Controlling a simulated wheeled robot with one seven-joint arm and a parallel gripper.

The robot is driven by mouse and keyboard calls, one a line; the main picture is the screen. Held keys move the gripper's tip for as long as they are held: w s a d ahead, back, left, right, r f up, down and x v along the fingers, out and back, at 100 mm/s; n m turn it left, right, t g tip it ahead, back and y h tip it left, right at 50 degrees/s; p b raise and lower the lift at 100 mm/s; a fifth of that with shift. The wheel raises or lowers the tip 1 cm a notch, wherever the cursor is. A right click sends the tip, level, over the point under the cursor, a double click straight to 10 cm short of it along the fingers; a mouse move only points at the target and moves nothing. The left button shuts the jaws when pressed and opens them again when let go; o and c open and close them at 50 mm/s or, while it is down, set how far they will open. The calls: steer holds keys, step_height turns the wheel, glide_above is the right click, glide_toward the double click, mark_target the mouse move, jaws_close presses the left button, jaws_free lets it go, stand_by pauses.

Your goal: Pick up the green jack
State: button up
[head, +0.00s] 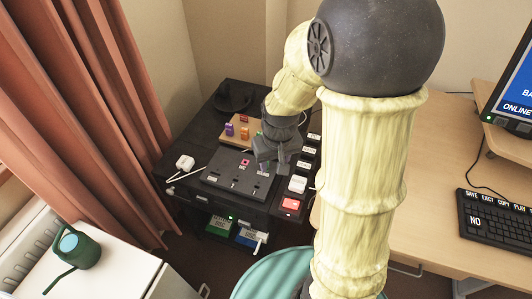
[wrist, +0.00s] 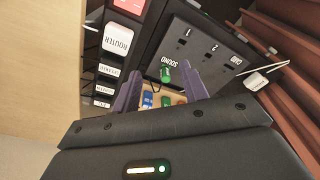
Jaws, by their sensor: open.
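The green jack (wrist: 166,74) shows in the wrist view between the two fingertips, just below the SOUND label of the dark panel. My gripper (wrist: 159,71) is open, with one finger on each side of the jack and a gap to both. I cannot tell how far beyond the fingertips the jack is. Only a small green spot shows there beside my wrist.
Purple (head: 229,129), orange (head: 245,133) and red (head: 244,118) pieces stand on the block. A row of labelled switches lies right of the panel, with a white ROUTER key (wrist: 117,39). A white case (head: 185,162) sits left. A green watering can (head: 80,250) stands apart.

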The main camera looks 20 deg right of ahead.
steer(key=w+r+n+g+p, duration=0.1)
steer(key=w+r+p, duration=0.5)
steer(key=w+p, duration=0.2)
steer(key=shift+w+a+r+g+p, duration=0.15)
steer(key=shift+w+r+g+p, duration=0.2)
steer(key=shift+p, duration=0.8)
steer(key=shift+s, duration=0.1)
step_height(320, 180, down, 12)
steer(key=shift+f, duration=0.1)
steer(key=shift+f, duration=2.6)
